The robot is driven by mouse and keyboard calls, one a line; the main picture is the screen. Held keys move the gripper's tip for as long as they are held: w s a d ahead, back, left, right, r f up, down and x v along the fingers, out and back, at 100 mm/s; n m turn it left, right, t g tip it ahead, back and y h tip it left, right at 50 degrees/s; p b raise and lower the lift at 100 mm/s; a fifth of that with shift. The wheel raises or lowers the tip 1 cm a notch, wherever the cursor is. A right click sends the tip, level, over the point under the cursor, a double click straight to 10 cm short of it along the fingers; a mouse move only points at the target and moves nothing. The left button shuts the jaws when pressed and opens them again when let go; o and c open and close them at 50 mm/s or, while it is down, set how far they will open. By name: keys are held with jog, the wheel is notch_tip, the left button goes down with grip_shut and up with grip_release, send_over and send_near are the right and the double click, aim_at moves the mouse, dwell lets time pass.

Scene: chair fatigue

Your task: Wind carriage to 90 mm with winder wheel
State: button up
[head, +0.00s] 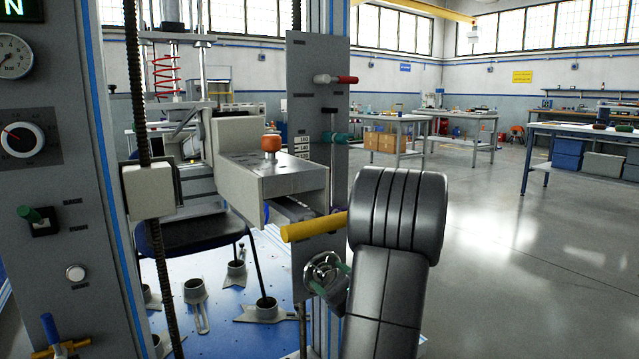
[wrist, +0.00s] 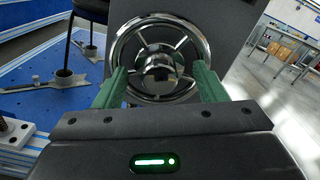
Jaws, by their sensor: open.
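The winder wheel (head: 322,271) is a chrome handwheel with spokes and a central hub, on the lower part of a grey upright panel (head: 319,170). In the wrist view the wheel (wrist: 160,58) fills the upper middle. My gripper (wrist: 157,80) is open, with one green finger at each side of the wheel's lower half. I cannot tell whether the fingers touch the rim. In the head view my gripper (head: 330,280) is at the wheel, partly hidden by my arm. The carriage (head: 262,176) is a metal block with an orange knob (head: 271,144) on top. Small scale labels (head: 302,146) beside it are too small to read surely.
A yellow bar (head: 314,226) sticks out above the wheel. A chair (head: 190,234) stands on the blue base plate (head: 228,320). Open floor lies to the right.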

jog(key=shift+w+a+r, duration=0.15)
jog(key=shift+w+r, duration=0.15)
jog(key=shift+w, duration=0.1)
jog(key=c, duration=0.5)
jog(key=shift+w+r+m+p, duration=0.1)
jog(key=shift+r+m+p, duration=0.1)
jog(key=shift+m+p, duration=0.4)
jog(key=shift+f+m+p, duration=0.1)
jog(key=shift+m+p, duration=0.3)
jog(key=shift+p, duration=0.05)
jog(key=o, duration=0.5)
jog(key=shift+f, duration=0.1)
jog(key=shift+s+f, duration=0.1)
jog(key=shift+s, duration=0.3)
jog(key=p+v, duration=0.4)
jog(key=v, duration=1)
jog(key=shift+f, duration=0.15)
